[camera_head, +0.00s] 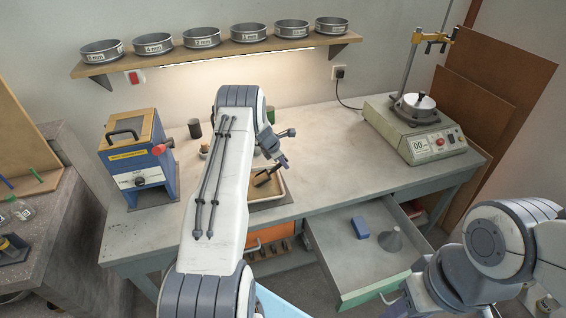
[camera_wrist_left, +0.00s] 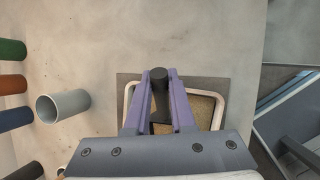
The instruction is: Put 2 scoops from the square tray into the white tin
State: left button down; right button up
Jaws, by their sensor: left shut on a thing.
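The square tray (camera_head: 282,194) has a pale rim and brownish contents. It sits on a dark mat on the bench, and its rim also shows in the left wrist view (camera_wrist_left: 221,104). My left gripper (camera_head: 272,172) is over the tray, shut on the dark handle of a scoop (camera_wrist_left: 159,78). The scoop's lower end is over or in the tray's contents; I cannot tell which. A pale grey-white open tin (camera_wrist_left: 62,106) lies left of the tray in the wrist view; my arm hides it in the head view. My right gripper is out of frame.
Green (camera_wrist_left: 12,50), red-brown and blue tins stand beside the pale tin. An open drawer (camera_head: 345,270) juts out in front. The bench's middle right is clear.

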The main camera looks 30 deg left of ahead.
aim_at(276, 166)
pick_arm(q)
jog(key=shift+s+a+b, duration=0.45)
jog(key=shift+s+a, duration=0.55)
jog(key=shift+s, duration=0.15)
dwell(0.4)
jog(key=shift+r, duration=0.1)
jog(key=shift+r+g+y+p, duration=0.75)
jog(key=shift+r+p, duration=0.3)
jog(key=shift+p, duration=3.45)
jog(key=shift+r+g+y+p, duration=0.25)
jog(key=shift+r+g+p, duration=0.15)
jog(key=shift+g+p, duration=0.1)
jog(key=shift+w+p+v, duration=0.2)
jog(key=shift+p+v, duration=0.25)
jog(key=shift+v, duration=0.45)
jog(key=shift+w+p+v, duration=0.2)
jog(key=shift+p+v, duration=0.3)
jog(key=shift+v, duration=0.4)
jog(key=shift+w+p+v, duration=0.25)
jog(key=shift+p+v, duration=0.2)
jog(key=shift+v, duration=0.45)
jog(key=shift+a+r, duration=0.1)
jog(key=shift+r, duration=0.05)
